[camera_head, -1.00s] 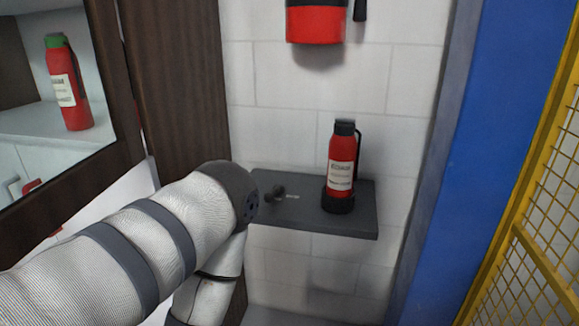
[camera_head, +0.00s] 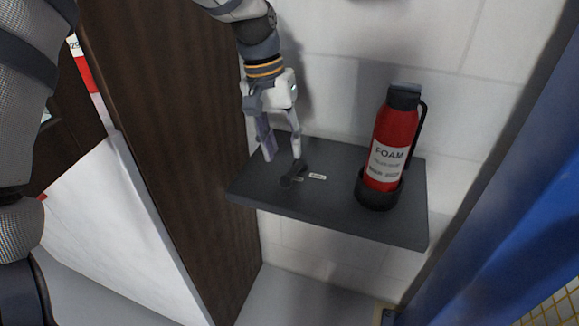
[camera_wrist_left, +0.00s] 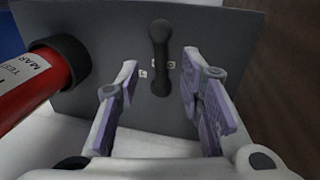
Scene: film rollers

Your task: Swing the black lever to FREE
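The black lever (camera_head: 293,174) sits on the dark grey shelf (camera_head: 330,215), left of the fire extinguisher. It also shows in the left wrist view (camera_wrist_left: 160,60), between the fingers of my left gripper and beyond their tips. My left gripper (camera_head: 282,157) points down just above the lever in the head view. Its fingers are apart with nothing between them, and it also shows open in the left wrist view (camera_wrist_left: 160,68). Small white labels (camera_head: 317,177) lie beside the lever; their words are too small to read. My right gripper is not in view.
A red fire extinguisher (camera_head: 393,135) marked FOAM stands upright in a black ring holder (camera_head: 378,190) on the shelf's right side. A dark wooden panel (camera_head: 160,130) is close on the left. A white tiled wall is behind, and a blue post (camera_head: 500,210) is at right.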

